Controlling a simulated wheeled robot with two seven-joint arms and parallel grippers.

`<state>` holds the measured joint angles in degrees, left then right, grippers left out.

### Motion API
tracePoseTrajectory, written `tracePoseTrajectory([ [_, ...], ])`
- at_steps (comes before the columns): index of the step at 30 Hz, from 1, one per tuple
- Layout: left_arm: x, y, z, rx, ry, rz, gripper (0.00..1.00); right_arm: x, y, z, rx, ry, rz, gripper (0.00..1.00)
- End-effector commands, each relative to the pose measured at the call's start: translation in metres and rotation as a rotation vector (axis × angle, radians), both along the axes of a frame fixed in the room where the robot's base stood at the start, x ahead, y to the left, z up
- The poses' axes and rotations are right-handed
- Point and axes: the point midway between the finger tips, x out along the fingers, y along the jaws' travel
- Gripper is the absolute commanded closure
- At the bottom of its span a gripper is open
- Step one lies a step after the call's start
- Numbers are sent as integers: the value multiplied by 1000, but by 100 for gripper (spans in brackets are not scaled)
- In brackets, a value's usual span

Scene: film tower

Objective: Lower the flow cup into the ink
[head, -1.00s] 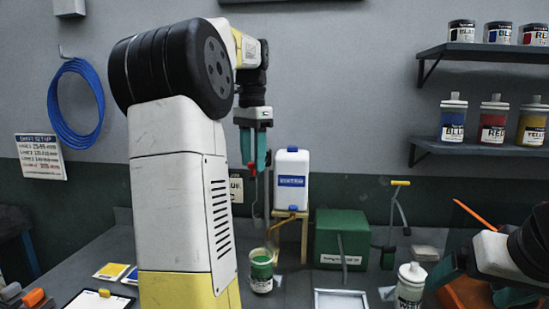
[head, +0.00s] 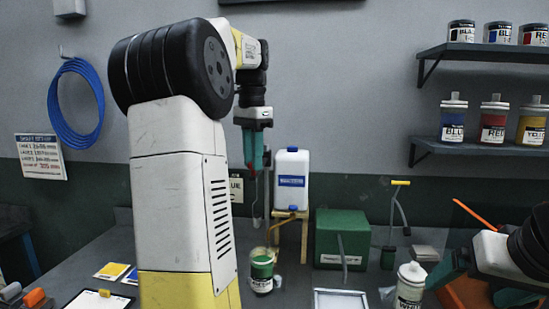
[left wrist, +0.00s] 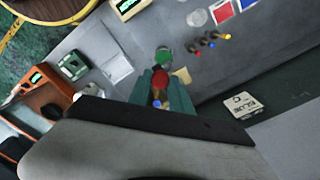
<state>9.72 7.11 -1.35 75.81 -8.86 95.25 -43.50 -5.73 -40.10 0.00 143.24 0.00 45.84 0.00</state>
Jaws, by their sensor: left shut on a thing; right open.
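My left gripper (head: 257,168) is shut, high over the bench left of centre in the head view, with its teal fingers pointing down. A thin grey flow cup (head: 256,221) with a wire-like stem hangs below the fingers. The ink can (head: 262,284), with a white label and green ink, stands on the bench below the cup. The cup appears above the can's rim, apart from the ink. In the left wrist view the green ink (left wrist: 163,56) shows just beyond the fingers. My right gripper (head: 478,288) is open at the lower right.
A white jug (head: 291,180) on a wooden stand (head: 304,236) is right of the hanging cup. A green box (head: 341,240) stands further right. A white bottle (head: 410,287) is beside my right gripper. Yellow and blue cards (head: 111,271) lie at the left.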

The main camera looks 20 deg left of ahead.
Motion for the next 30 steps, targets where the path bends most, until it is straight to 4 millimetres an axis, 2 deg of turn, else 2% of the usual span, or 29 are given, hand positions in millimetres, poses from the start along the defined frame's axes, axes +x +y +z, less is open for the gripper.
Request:
tracePoseTrajectory([
  [26,0,0,0,0,-1,0,100,0,0,0,0,0,0,9],
  [30,0,0,-5,1,1,0,100,0,0,0,0,0,0,9],
])
